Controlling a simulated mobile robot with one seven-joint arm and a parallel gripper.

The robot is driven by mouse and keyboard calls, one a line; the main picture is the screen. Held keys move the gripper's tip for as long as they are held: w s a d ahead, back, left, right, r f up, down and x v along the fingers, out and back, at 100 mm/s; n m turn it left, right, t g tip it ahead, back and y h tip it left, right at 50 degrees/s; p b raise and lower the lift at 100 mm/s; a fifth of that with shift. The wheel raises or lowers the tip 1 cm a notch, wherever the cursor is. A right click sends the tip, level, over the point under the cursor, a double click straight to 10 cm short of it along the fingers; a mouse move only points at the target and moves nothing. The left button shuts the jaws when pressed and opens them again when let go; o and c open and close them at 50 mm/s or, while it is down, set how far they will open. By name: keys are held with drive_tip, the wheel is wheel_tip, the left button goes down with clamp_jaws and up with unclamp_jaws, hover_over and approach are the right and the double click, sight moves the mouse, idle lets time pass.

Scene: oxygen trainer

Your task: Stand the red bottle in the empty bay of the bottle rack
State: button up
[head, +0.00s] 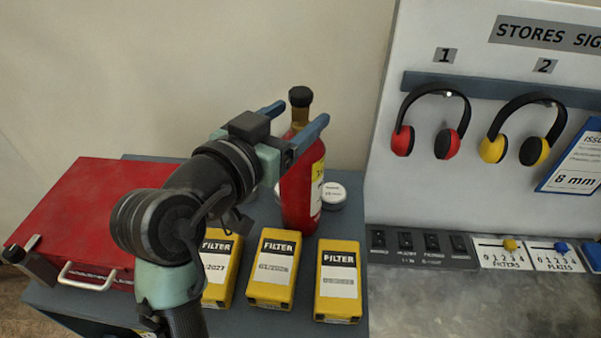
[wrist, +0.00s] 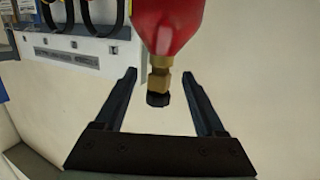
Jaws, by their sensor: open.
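The red bottle (head: 302,185) stands upright on the dark bench top, with a yellow and white label, a brass neck and a black cap. It also shows in the wrist view (wrist: 168,20), its neck and cap lying between the fingers. My gripper (head: 299,115) is open, its two blue fingers on either side of the bottle's upper part. In the wrist view my gripper (wrist: 159,78) shows a gap on both sides of the neck. My arm hides part of the bench left of the bottle. I cannot make out the bottle rack in either view.
Several yellow filter boxes (head: 338,282) stand in front of the bottle. A round white-lidded tin (head: 333,194) sits close at its right. A red case (head: 85,215) lies at the left. A panel with ear defenders (head: 433,115) rises at the right.

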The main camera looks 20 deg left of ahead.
drive_tip(key=shift+w+d+f, duration=0.1)
drive_tip(key=shift+w+f, duration=0.05)
drive_tip(key=shift+w, duration=0.8)
clamp_jaws()
idle(0.6)
drive_tip(key=shift+r, duration=0.3)
